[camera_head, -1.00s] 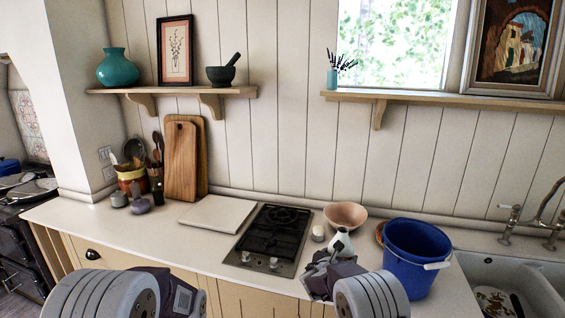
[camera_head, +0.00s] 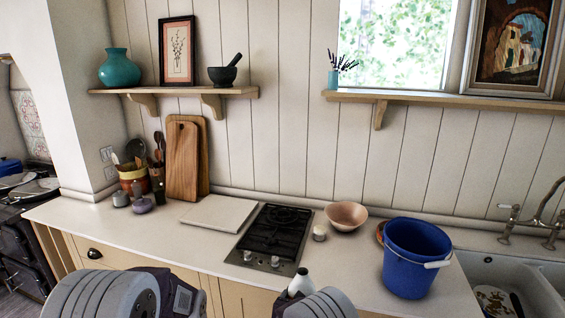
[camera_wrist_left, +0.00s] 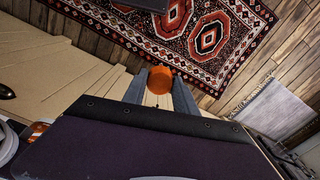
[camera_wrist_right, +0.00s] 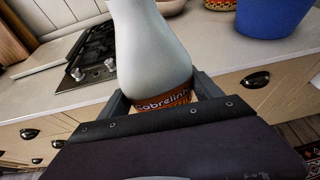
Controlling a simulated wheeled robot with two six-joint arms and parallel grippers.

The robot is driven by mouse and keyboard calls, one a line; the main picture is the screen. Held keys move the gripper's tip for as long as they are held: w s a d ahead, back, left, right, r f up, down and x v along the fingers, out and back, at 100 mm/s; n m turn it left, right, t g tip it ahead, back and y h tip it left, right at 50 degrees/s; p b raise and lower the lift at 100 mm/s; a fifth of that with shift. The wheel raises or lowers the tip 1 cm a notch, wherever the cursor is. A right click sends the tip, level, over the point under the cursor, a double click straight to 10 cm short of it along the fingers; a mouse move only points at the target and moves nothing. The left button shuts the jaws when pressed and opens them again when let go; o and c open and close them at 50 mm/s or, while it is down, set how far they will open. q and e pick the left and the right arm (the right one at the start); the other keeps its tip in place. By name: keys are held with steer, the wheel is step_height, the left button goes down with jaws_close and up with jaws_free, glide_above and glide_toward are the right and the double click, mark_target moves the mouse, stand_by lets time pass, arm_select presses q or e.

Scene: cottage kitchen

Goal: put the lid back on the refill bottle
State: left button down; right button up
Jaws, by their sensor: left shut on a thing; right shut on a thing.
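The refill bottle (camera_wrist_right: 150,50) is white with an orange label. My right gripper (camera_wrist_right: 160,97) is shut on its lower part. The bottle's top is out of the right wrist view; its narrow white neck (camera_head: 301,281) shows in the head view, in front of the counter's front edge. The orange round lid (camera_wrist_left: 160,80) is between the fingertips of my left gripper (camera_wrist_left: 159,88), which is shut on it, above the floor. The lid is hidden in the head view, where the body of my left gripper (camera_head: 180,292) is at the bottom. Lid and bottle are apart.
The white counter (camera_head: 345,265) carries a hob (camera_head: 270,238), a pink bowl (camera_head: 346,217), a small white jar (camera_head: 319,234), a blue bucket (camera_head: 412,262) and a pale board (camera_head: 219,213). A patterned rug (camera_wrist_left: 235,30) lies on the wooden floor.

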arm_select(q)
steer(key=shift+s, duration=0.1)
arm_select(e)
steer(key=s+d+f+m+h, duration=0.1)
steer(key=s+f, duration=0.2)
steer(key=s, duration=0.4)
steer(key=s+d+f+m+h, duration=0.1)
steer(key=s+d+f, duration=0.15)
steer(key=s, duration=0.45)
steer(key=s+d+r+m+g+h, duration=0.3)
steer(key=s+d+m+g+h, duration=0.1)
steer(key=s+d, duration=0.4)
steer(key=shift+d+m+h, duration=0.3)
steer(key=shift+d+m, duration=0.1)
steer(key=shift+d, duration=0.25)
steer(key=s+a+r+n+t+y, duration=0.1)
steer(key=a+r+n+t+y, duration=0.2)
steer(key=a+r, duration=0.7)
steer(key=shift+s+a+n+y, duration=0.3)
steer(key=shift+n+y, duration=0.3)
steer(key=shift+n, duration=0.2)
